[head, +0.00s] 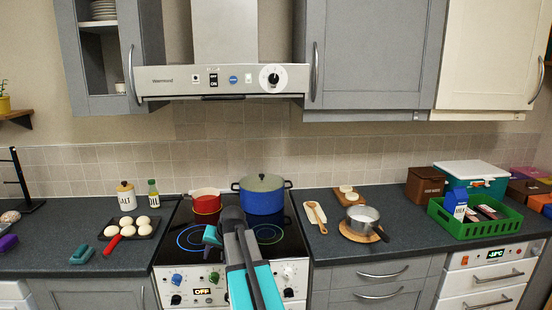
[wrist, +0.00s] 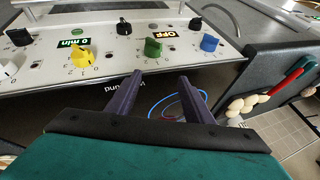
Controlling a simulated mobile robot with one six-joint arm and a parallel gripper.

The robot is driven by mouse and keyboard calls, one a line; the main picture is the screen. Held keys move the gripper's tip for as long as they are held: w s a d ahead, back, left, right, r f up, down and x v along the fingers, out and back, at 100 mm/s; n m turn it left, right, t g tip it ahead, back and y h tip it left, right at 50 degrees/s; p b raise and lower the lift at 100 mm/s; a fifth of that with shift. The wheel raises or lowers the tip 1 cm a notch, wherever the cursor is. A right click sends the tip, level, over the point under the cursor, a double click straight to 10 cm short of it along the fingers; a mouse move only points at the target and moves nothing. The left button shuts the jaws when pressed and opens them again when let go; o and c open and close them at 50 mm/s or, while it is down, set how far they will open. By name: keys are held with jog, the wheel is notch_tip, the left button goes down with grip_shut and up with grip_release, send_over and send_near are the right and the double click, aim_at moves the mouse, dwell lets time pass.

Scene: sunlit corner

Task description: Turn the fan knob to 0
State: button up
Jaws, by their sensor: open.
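The fan knob (head: 273,77) is a round black knob on a white dial, at the right end of the range hood's front panel (head: 180,84) in the head view. Its setting is too small to read. My gripper (wrist: 161,76) is open and empty in the wrist view, its two dark fingers apart. It is low in front of the stove, well below the hood and away from the fan knob. The wrist view does not show the fan knob; it shows the stove's front panel upside down, with a green knob (wrist: 153,47) just beyond the fingers.
A red pot (head: 206,204) and a blue pot (head: 262,198) stand on the cooktop. A tray of eggs (head: 129,229) is left, a saucepan (head: 362,217) and green crate (head: 470,229) right. Grey cabinets (head: 372,55) flank the hood. The space before the hood is clear.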

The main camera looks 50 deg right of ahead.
jog(key=d+r+m+t+h+p, duration=0.1)
jog(key=d+r, duration=0.3)
jog(key=r, duration=0.5)
jog(key=d+r+m+t+h, duration=0.1)
jog(key=d+r, duration=0.4)
jog(key=r, duration=0.4)
jog(key=m+t+h+p, duration=0.4)
jog(key=t+h, duration=0.1)
send_near(275, 78)
jog(key=v, duration=0.5)
jog(key=shift+w+r, duration=0.1)
jog(key=shift+r, duration=0.1)
jog(key=shift+w+d+f+b, duration=0.1)
jog(key=shift+d+b, duration=0.05)
jog(key=shift+b, duration=0.25)
jog(key=b+x, duration=0.2)
jog(key=x, duration=0.9)
jog(key=shift+w+d, duration=0.1)
jog(key=shift+w, duration=0.1)
jog(key=shift+x, duration=1)
